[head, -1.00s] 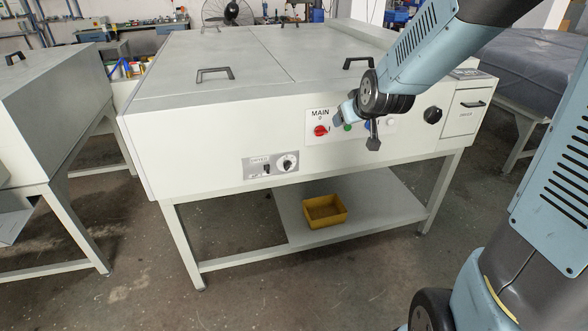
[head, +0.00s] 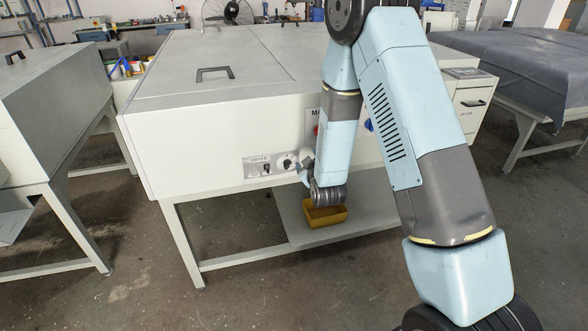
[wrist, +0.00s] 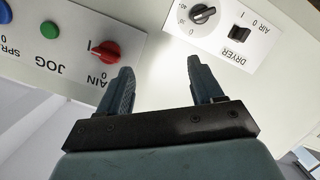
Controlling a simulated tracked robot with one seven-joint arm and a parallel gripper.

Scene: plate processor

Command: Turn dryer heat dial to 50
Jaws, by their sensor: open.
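The dryer heat dial (head: 289,161) is a round black knob with a white pointer at the right end of the grey DRYER panel (head: 250,162) on the machine's front. In the wrist view the dial (wrist: 203,14) is at the top, upside down and cut by the frame edge; its setting is not clearly readable. A black dryer switch (wrist: 240,34) sits beside it. My gripper (head: 307,170) is just right of the dial in the head view. In the wrist view my gripper (wrist: 157,68) is open and empty, its fingers between the dial and the red MAIN knob, apart from both.
The red MAIN knob (wrist: 106,51) and green JOG button (wrist: 50,29) are on the neighbouring panel. A yellow bin (head: 325,215) stands on the shelf below. My arm hides the right part of the machine front. A handle (head: 215,74) is on the lid.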

